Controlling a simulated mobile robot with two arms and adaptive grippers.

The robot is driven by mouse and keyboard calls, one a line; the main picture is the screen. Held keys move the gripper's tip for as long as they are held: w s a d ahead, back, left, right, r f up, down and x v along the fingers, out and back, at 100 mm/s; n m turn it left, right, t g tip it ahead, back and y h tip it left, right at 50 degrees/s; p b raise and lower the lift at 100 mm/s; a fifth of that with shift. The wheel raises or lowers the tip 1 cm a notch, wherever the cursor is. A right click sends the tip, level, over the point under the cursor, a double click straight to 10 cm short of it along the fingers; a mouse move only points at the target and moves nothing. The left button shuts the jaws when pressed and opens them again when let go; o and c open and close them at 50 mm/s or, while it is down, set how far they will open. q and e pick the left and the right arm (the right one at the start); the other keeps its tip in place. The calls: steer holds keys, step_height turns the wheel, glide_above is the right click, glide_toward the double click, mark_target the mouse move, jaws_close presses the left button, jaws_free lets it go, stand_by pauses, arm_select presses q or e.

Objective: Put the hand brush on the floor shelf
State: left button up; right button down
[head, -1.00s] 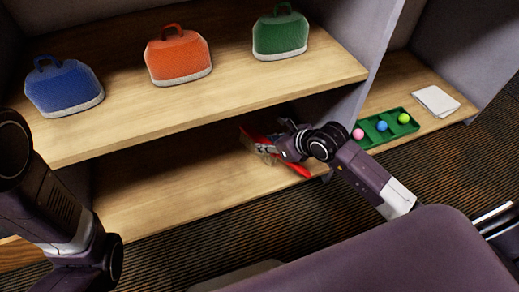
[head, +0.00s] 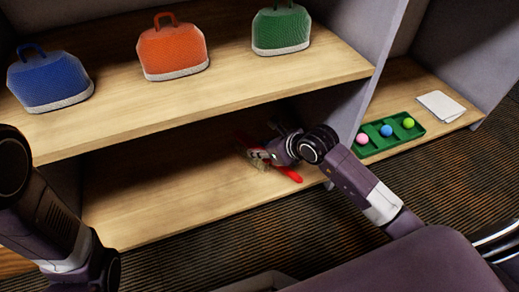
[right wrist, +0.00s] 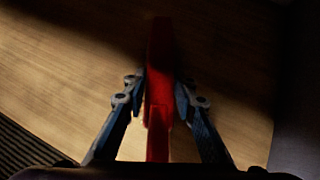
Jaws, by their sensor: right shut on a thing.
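The red hand brush (head: 291,175) is inside the lower shelf opening, close above or on the floor shelf (head: 165,195); I cannot tell whether it touches the wood. My right gripper (head: 261,157) is shut on it. In the right wrist view the brush (right wrist: 159,60) runs upright through the picture, with the fingers of the right gripper (right wrist: 160,95) on either side of it. The gripper hides part of the brush. My left arm comes in at the left edge, and its gripper is out of view.
A blue bag (head: 48,82), an orange bag (head: 172,52) and a green bag (head: 280,32) stand on the upper shelf (head: 225,90). A grey divider (head: 362,100) stands right of the brush. Beyond it are a green tray (head: 420,131) with balls and white paper (head: 441,106). The floor shelf's left part is clear.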

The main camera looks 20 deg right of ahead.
steer(key=shift+s+f, duration=0.1)
steer(key=shift+f, duration=0.5)
steer(key=c, duration=1.9)
jaws_free()
steer(key=shift+f, duration=0.15)
steer(key=shift+o, duration=1.2)
steer(key=shift+f, duration=0.1)
steer(key=shift+o, duration=0.4)
steer(key=shift+r, duration=0.3)
